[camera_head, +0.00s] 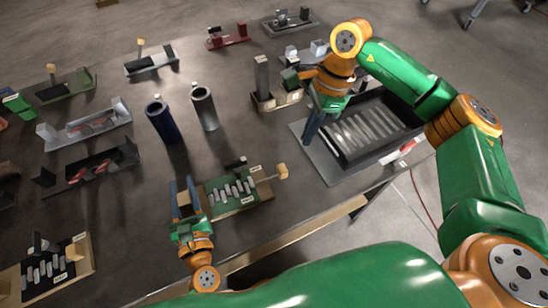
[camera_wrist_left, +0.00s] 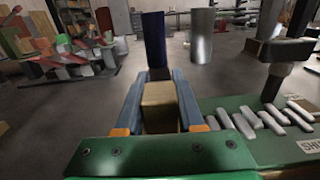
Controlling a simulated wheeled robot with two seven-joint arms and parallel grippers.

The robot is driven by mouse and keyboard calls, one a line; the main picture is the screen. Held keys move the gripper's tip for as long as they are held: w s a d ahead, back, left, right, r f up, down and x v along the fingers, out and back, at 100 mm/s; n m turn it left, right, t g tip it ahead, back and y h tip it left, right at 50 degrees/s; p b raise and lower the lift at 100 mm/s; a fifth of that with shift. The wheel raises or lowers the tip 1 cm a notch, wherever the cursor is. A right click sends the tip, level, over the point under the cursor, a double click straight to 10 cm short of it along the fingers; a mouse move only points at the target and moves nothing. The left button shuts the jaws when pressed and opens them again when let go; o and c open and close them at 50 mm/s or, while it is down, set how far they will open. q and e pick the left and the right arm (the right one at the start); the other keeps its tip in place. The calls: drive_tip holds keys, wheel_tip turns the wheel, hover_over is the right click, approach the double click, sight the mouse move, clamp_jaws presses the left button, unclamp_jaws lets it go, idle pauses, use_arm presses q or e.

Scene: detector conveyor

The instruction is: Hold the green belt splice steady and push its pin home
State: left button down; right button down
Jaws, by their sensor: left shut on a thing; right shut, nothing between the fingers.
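The green belt splice (camera_head: 216,206) lies near the front edge of the table, with a row of grey metal links across it and a wooden block at its right end. Its pin sticks out to the right and ends in a yellowish knob (camera_head: 282,171). My left gripper (camera_head: 183,188) is at the splice's left end, shut on a tan block (camera_wrist_left: 160,105) that shows between its fingers in the left wrist view. The splice's green plate (camera_wrist_left: 285,147) is right of these fingers. My right gripper (camera_head: 309,137) is shut and empty, fingers downward, up and right of the knob.
A dark tray (camera_head: 340,172) with metal slats lies beneath and right of my right gripper. Blue (camera_head: 165,122) and grey (camera_head: 205,110) cylinders stand behind the splice. A black splice (camera_head: 45,268) lies at lower left.

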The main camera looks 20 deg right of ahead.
sight(282, 171)
drive_tip(key=d+n+y, duration=0.1)
drive_tip(key=d, duration=0.1)
drive_tip(key=d+n, duration=0.1)
drive_tip(key=d, duration=0.2)
drive_tip(key=shift+w+d+n+y, duration=0.15)
drive_tip(key=shift+n+y, duration=0.25)
drive_tip(key=x, duration=0.9)
drive_tip(key=shift+f, duration=0.25)
drive_tip(key=a, duration=0.3)
drive_tip(key=shift+a+f, duration=0.25)
drive_tip(key=shift+a, duration=0.45)
